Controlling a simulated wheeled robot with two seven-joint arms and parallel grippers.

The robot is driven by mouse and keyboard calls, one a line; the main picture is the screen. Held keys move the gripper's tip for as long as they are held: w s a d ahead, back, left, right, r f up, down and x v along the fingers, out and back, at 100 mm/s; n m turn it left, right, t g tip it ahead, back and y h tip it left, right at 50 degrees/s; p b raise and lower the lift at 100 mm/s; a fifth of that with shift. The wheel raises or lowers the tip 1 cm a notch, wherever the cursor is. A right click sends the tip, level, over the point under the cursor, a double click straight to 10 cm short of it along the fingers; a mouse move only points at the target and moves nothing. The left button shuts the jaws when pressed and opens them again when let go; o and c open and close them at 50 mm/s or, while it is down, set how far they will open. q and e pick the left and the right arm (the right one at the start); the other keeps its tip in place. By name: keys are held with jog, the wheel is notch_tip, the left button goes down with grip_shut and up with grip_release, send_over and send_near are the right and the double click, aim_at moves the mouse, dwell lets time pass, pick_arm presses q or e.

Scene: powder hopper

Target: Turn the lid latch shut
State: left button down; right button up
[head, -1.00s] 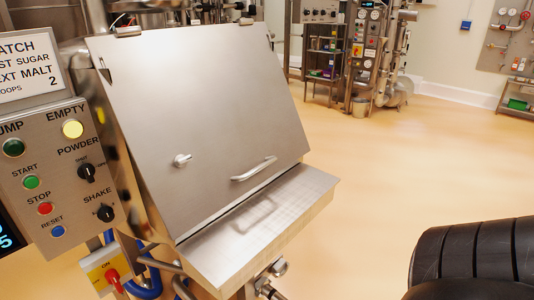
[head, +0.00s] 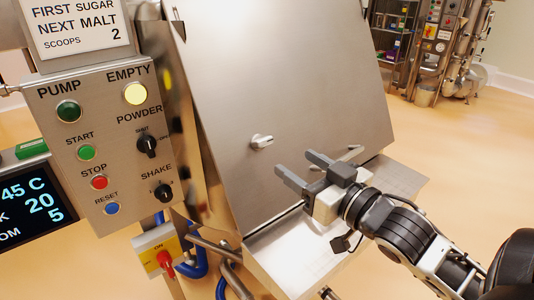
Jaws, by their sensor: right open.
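The hopper lid (head: 270,80) is a sloped steel plate lying down over the hopper. The lid latch (head: 262,141) is a small pale knob on the lid's lower left part, pointing roughly sideways. My right gripper (head: 292,162) is open and empty. Its two dark fingers point up and left toward the latch, a little below and right of it, and do not appear to touch it. The lid handle (head: 350,153) is mostly hidden behind the gripper. My left gripper is not in view.
A control panel (head: 105,150) with buttons and knobs stands left of the hopper, under a sign (head: 78,25). A red and yellow switch (head: 160,252) sits below it. A steel ledge (head: 290,258) runs along the lid's lower edge. Open floor lies to the right.

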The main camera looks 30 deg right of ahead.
aim_at(267, 143)
jog(key=w, duration=0.8)
jog(key=shift+w+a, duration=0.2)
jog(key=shift+a, duration=0.1)
jog(key=shift+w+a, duration=0.1)
jog(key=shift+w, duration=0.7)
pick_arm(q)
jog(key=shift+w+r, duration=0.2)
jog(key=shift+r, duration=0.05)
pick_arm(e)
jog(key=c, duration=1)
